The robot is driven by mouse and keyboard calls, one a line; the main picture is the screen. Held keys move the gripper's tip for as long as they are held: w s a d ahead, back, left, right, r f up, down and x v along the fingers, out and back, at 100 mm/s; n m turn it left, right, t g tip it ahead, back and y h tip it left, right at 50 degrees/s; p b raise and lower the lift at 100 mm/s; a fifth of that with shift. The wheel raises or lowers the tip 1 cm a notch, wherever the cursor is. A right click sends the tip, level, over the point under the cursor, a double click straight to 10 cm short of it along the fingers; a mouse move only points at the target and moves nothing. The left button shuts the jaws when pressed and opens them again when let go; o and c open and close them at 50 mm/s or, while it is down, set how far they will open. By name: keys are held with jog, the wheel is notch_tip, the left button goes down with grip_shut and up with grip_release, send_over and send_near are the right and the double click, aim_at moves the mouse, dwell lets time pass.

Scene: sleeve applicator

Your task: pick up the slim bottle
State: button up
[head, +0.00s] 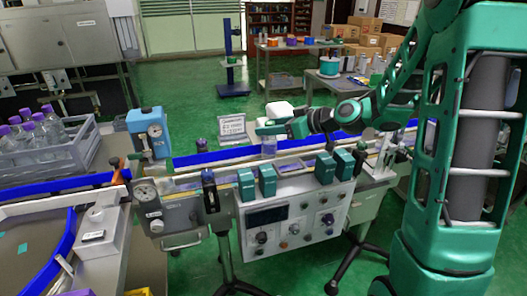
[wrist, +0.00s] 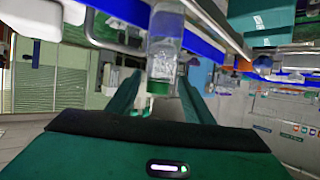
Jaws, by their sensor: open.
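A slim clear bottle (head: 269,147) stands on the conveyor with blue side rails, behind the control panel. In the wrist view the bottle (wrist: 165,42) shows upside down, with a pale label and a green cap. My gripper (head: 272,130) reaches in from the right at the height of the bottle's top and hides its upper part in the head view. In the wrist view my gripper (wrist: 158,92) is open, with one green finger on each side of the cap end. I cannot tell whether either finger touches it.
A grey crate (head: 50,160) holds several purple-capped bottles at the left. A blue gauge unit (head: 149,133) stands left of the bottle. Green boxes (head: 267,180) line the front edge of the control panel (head: 283,224). A laptop (head: 232,127) sits behind the conveyor.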

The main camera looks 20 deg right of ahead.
jog(key=x, duration=0.4)
jog(key=shift+w+f, duration=0.2)
jog(key=shift+w, duration=0.05)
jog(key=shift+c, duration=0.2)
grip_shut()
jog(key=shift+r, duration=0.1)
